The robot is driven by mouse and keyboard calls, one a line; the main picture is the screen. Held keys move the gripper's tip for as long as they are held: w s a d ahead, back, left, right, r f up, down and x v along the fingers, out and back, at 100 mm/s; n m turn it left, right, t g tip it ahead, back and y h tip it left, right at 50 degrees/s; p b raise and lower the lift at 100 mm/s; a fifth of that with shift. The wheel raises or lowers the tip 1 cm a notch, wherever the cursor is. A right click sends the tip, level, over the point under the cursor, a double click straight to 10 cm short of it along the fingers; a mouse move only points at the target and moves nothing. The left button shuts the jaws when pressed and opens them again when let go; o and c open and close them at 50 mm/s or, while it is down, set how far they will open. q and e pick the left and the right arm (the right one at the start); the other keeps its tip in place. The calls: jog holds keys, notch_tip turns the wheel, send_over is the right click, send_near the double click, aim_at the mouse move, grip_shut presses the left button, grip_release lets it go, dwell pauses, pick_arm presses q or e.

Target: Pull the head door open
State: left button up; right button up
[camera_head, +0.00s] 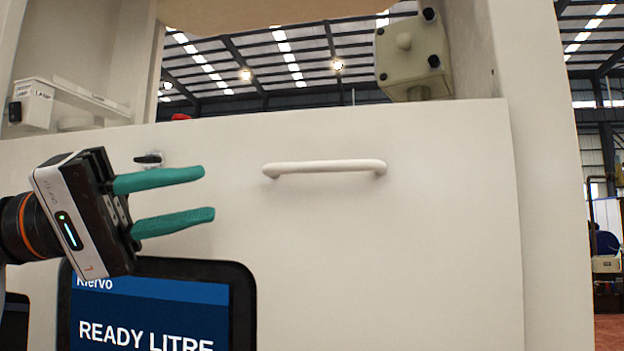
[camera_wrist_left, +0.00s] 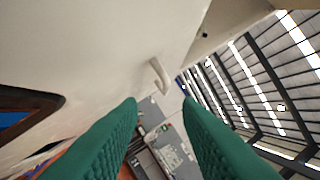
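The head door (camera_head: 420,240) is a large cream panel that fills the middle of the head view. A pale bar handle (camera_head: 325,167) runs level across its upper part. My left gripper (camera_head: 208,195) is open and empty, with green fingers pointing right, to the left of the handle and apart from it. In the left wrist view the handle (camera_wrist_left: 160,76) shows ahead, beyond the gap between the green fingers (camera_wrist_left: 162,108). A small black latch or knob (camera_head: 149,159) sits on the panel behind the left gripper. My right gripper is not in view.
A dark-framed screen (camera_head: 245,300) reading "READY LITRE" lies below the left gripper. A cream box with black knobs (camera_head: 412,55) stands above the panel's top edge. A cream post (camera_head: 545,180) rises at the right. The panel around the handle is clear.

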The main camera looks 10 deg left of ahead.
aim_at(301, 171)
pick_arm(q)
jog(key=p+x, duration=0.1)
jog(key=x, duration=0.2)
jog(key=p+x, duration=0.2)
jog(key=x, duration=0.2)
jog(key=p+x, duration=0.2)
jog(key=x, duration=0.2)
jog(key=shift+s+r, duration=0.25)
jog(key=shift+s, duration=0.2)
jog(key=shift+d+p, duration=0.35)
jog(key=shift+d, duration=0.1)
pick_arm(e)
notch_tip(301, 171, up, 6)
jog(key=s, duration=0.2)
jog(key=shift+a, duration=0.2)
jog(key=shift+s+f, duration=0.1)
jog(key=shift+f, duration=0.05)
pick_arm(q)
grip_shut()
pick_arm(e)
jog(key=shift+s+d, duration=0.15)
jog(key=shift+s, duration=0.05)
